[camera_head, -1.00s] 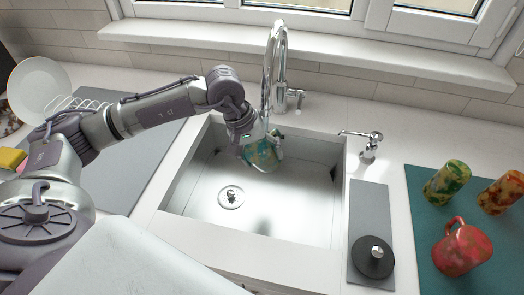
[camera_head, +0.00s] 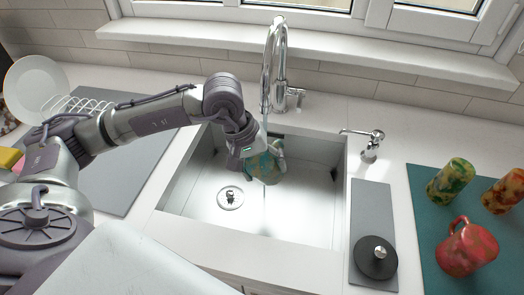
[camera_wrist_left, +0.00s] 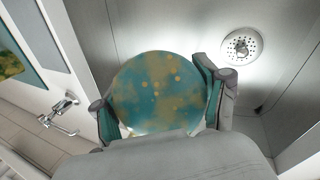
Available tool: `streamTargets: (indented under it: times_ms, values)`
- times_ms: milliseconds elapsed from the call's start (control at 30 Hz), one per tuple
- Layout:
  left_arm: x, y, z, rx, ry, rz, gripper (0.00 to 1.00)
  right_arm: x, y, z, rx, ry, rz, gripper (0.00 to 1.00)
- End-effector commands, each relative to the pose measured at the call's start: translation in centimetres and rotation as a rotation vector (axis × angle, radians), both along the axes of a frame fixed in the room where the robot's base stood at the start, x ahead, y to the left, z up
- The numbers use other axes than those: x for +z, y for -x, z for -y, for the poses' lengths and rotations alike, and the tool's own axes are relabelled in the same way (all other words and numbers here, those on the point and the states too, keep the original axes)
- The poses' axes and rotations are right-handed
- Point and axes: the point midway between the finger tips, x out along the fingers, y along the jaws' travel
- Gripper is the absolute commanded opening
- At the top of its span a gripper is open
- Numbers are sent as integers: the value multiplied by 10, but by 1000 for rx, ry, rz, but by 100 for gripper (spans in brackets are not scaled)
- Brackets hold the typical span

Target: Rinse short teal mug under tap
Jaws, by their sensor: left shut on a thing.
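The teal mug (camera_head: 266,172), blotched with yellow-brown, is held over the sink basin (camera_head: 300,205) below the chrome tap (camera_head: 282,65). My left gripper (camera_head: 263,154) is shut on the mug. In the left wrist view, its fingers (camera_wrist_left: 161,95) press on both sides of the mug (camera_wrist_left: 160,85). A thin bluish stream of water (camera_head: 265,130) falls from the spout to the mug, and a faint line continues below it. The mug's opening is hidden, so I cannot tell its exact tilt. My right gripper is not in view.
A soap dispenser (camera_head: 370,146) stands right of the sink. A grey strip (camera_head: 369,205) holds a black round object (camera_head: 375,262). A teal mat (camera_head: 430,265) holds a red mug (camera_head: 466,248) and two patterned cups. A plate (camera_head: 36,88) stands in a rack at left.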

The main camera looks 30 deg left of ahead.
Motion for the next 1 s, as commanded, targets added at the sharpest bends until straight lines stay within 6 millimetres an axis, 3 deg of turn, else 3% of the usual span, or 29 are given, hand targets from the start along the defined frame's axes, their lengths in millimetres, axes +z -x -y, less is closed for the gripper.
streamTargets:
  times_ms: [500,1000]
  values:
    - [-1,36,13,1,0,0,27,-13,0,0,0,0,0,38]
    - [0,38,14,1,0,0,27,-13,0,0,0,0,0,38]
